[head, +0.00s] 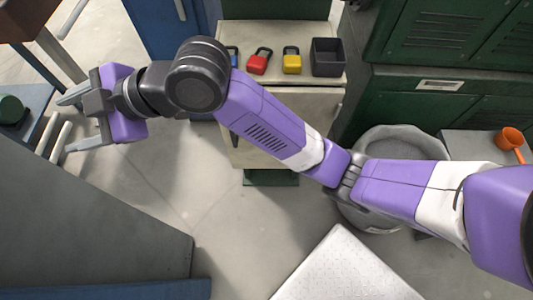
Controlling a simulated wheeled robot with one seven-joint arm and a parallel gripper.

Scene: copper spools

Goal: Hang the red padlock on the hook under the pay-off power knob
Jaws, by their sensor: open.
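The red padlock (258,64) lies on the light top of a small cabinet (275,35) at the upper middle of the head view. Its dark shackle points away from me. My gripper (64,124) is at the far left, well away from the padlock, and its fingers are spread apart, pointing left. I see nothing between the fingers. The pay-off power knob and the hook under it cannot be made out in this view.
A yellow padlock (292,64) and a dark open box (328,58) stand right of the red padlock. A blue padlock (233,57) is left of it, partly behind my arm. A grey bin (400,142) and an orange scoop (510,138) are at right. Bare floor lies centrally.

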